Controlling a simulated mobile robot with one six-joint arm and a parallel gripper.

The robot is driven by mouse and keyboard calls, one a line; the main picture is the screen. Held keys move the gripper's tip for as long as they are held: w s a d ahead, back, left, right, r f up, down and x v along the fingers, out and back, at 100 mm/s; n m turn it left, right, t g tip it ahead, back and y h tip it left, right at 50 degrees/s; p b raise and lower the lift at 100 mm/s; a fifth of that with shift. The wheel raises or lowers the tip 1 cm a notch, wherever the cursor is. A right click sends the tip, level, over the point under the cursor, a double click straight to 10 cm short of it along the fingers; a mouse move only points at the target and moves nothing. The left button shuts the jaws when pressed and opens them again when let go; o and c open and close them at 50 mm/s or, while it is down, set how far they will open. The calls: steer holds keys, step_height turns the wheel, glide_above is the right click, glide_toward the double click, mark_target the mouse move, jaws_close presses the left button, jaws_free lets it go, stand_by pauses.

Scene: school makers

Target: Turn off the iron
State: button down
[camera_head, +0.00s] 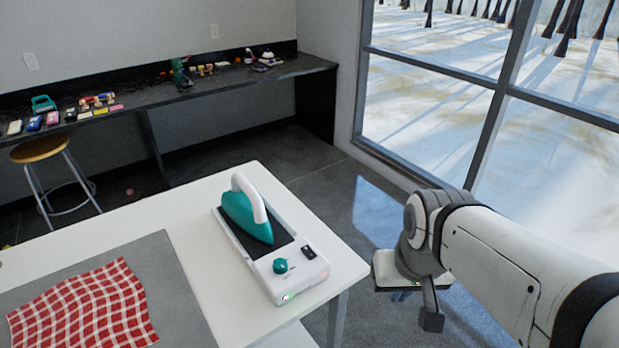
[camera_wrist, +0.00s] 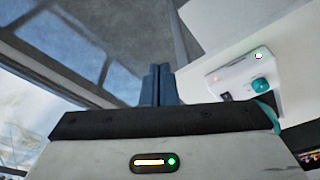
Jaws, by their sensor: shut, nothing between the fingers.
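A teal iron with a white handle (camera_head: 247,214) rests on a white base station (camera_head: 290,264) near the right end of the white table. The base has a teal knob (camera_head: 280,266), a dark switch (camera_head: 308,252) and a small green light (camera_head: 285,297) on its front. In the wrist view the base (camera_wrist: 240,80) is at upper right, with its knob (camera_wrist: 259,85) and switch (camera_wrist: 226,97) visible. My gripper (camera_wrist: 158,70) is shut and empty, off the table's right side and apart from the base. Its fingers are hard to see in the head view.
A red checkered cloth (camera_head: 82,308) lies on a grey mat (camera_head: 165,272) on the white table (camera_head: 190,220). A dark bench (camera_head: 225,85) with several small items runs along the back wall, with a stool (camera_head: 40,150) before it. A large window (camera_head: 430,110) is at right.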

step_height(320, 180, up, 6)
steer(key=n+g+p, duration=0.1)
steer(key=n+p, duration=0.3)
steer(key=n, duration=2.1)
glide_above(307, 249)
steer(key=s+d, duration=0.1)
steer(key=s, duration=0.1)
steer(key=shift+w+r+y, duration=0.15)
steer(key=shift+w+y, duration=0.05)
steer(key=shift+y, duration=0.2)
steer(key=f, duration=0.4)
steer(key=w+f+p, duration=0.1)
steer(key=f, duration=0.9)
steer(key=shift+w+a, duration=0.2)
steer(key=shift+a, duration=0.2)
